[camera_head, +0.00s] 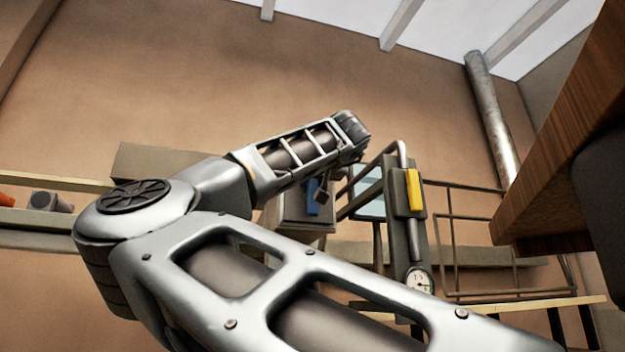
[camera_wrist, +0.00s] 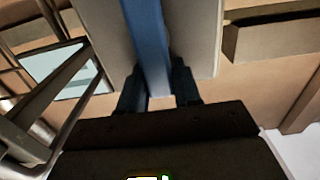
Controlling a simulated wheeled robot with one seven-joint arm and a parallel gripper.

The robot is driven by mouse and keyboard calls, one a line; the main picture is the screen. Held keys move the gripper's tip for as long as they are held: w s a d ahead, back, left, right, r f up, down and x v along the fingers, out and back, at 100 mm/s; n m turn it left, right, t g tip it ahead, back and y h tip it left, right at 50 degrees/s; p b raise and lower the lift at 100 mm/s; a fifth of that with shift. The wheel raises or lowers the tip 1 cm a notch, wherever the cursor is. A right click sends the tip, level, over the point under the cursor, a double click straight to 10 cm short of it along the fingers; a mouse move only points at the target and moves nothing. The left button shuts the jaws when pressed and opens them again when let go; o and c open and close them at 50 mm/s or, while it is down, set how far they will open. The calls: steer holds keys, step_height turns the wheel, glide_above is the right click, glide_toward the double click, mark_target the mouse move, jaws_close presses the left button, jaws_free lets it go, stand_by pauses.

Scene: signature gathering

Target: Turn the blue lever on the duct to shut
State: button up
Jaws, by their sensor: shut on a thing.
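The blue lever (camera_head: 313,197) hangs roughly upright against the front of a grey box-shaped duct (camera_head: 290,212) in the head view. In the wrist view the lever (camera_wrist: 147,40) is a long blue bar running from the top edge down between my fingers, with the pale duct face (camera_wrist: 196,35) behind it. My gripper (camera_wrist: 157,78) is shut on the blue lever, one dark finger on each side. In the head view my gripper (camera_head: 325,188) is small and dark at the lever, partly hidden by my wrist. The lever's far end is out of the wrist view.
A yellow handle (camera_head: 414,193) on a grey panel and a round gauge (camera_head: 419,281) stand just right of the duct. Pipes and a railing (camera_head: 480,240) lie further right. A brown wooden surface (camera_head: 550,150) juts in at the right. A shelf (camera_head: 40,216) is at left.

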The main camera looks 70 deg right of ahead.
mark_target(292, 199)
steer(key=shift+c, duration=1.4)
steer(key=n+b, duration=0.1)
steer(key=n, duration=0.2)
steer(key=w+a+f+n+b, duration=0.1)
steer(key=n+b, duration=0.1)
steer(key=n, duration=0.1)
steer(key=w+n+b, duration=0.1)
steer(key=n+b, duration=0.1)
steer(key=shift+a+f+n, duration=0.2)
steer(key=shift+a+n, duration=0.1)
steer(key=shift+n, duration=0.1)
steer(key=n, duration=0.1)
steer(key=n+b, duration=0.1)
steer(key=n, duration=0.1)
steer(key=f+n, duration=0.1)
steer(key=shift+w+a+f+n+b, duration=0.1)
steer(key=shift+w+a+n+b, duration=0.2)
steer(key=shift+w+b, duration=0.05)
steer(key=shift+w+a+f+n+b, duration=0.1)
steer(key=shift+f+n, duration=0.15)
steer(key=shift+n, duration=0.5)
steer(key=shift+w+f+n+b, duration=0.1)
steer(key=shift+f+n+b, duration=0.1)
steer(key=shift+n, duration=0.6)
steer(key=shift+a+f+n+b, duration=0.1)
steer(key=shift+f+n, duration=0.15)
steer(key=shift+n, duration=0.5)
steer(key=shift+f, duration=0.1)
